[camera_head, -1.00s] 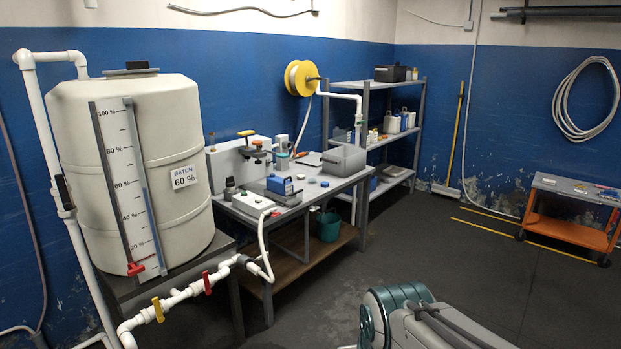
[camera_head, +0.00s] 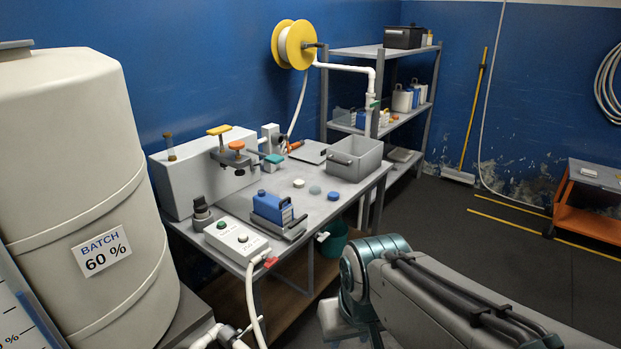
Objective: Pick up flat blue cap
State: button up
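A flat blue cap (camera_head: 333,196) lies on the grey workbench (camera_head: 240,205), near its front edge. A pale grey-green cap (camera_head: 315,190) and a whitish cap (camera_head: 299,183) lie in a row to its left. My arm reaches in from the lower right, in front of the bench and below its top. My gripper is not clearly visible; a light part below the wrist joint shows, but no fingertips can be made out.
A grey bin (camera_head: 354,160) stands right of the caps. A blue canister (camera_head: 271,208) in a tray and a white button box (camera_head: 236,240) stand to the left. A large tank (camera_head: 75,190) fills the left side. Open floor lies right of the bench.

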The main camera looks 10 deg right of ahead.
aim_at(332, 196)
jog(key=i, duration=0.5)
jog(key=z, duration=0.8)
jog(key=i, duration=2.1)
jog(key=u, duration=1.45)
